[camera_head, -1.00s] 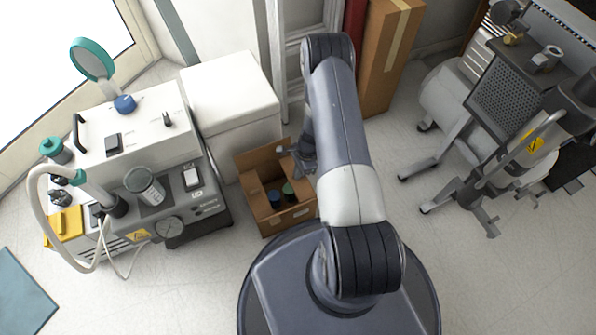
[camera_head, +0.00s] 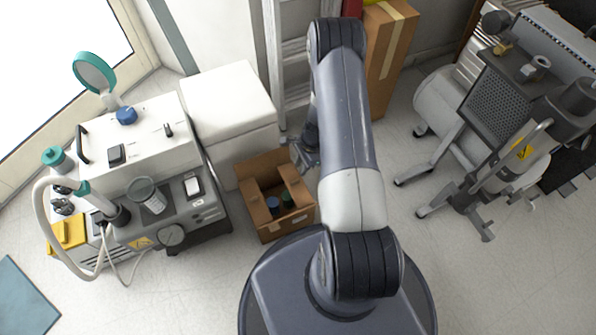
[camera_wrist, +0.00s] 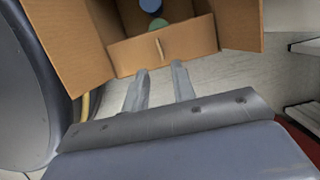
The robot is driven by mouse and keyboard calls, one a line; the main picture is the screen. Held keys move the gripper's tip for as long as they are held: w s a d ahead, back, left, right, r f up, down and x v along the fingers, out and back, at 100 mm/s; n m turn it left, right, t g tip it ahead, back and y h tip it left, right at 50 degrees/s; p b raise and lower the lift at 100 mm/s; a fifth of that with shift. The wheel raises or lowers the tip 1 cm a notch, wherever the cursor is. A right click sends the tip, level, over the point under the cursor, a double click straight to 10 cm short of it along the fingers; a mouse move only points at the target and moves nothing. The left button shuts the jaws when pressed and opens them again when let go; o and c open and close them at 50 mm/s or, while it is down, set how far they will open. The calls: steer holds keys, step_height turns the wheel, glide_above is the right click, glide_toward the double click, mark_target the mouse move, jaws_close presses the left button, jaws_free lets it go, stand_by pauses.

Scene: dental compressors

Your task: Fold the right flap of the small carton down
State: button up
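The small open carton (camera_head: 266,228) stands on the floor left of my arm, with a blue and a green round-topped item inside. In the head view a flap stands up at its back (camera_head: 258,168) and another narrow panel rises at its right side (camera_head: 297,190). In the wrist view, brown flaps spread to the left (camera_wrist: 62,42) and right (camera_wrist: 240,24) of a near wall with a small pale slot (camera_wrist: 122,55). My gripper (camera_wrist: 160,70) is open and empty, its fingertips close to that wall; contact cannot be told. It also shows beside the carton's back right corner (camera_head: 303,158).
A white box (camera_head: 228,105) and a dental compressor unit (camera_head: 150,200) stand left of the carton. A ladder (camera_head: 290,60) and tall carton (camera_head: 386,60) stand behind. Another machine (camera_head: 490,110) stands at right, with free floor before it.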

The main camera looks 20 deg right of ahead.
mark_target(296, 181)
steer(key=shift+v, duration=1.25)
steer(key=b+x, duration=0.3)
steer(key=x, duration=0.8)
steer(key=shift+d, duration=0.15)
steer(key=shift+d+r+y, duration=0.1)
steer(key=shift+r+y, duration=0.05)
steer(key=shift+y, duration=0.45)
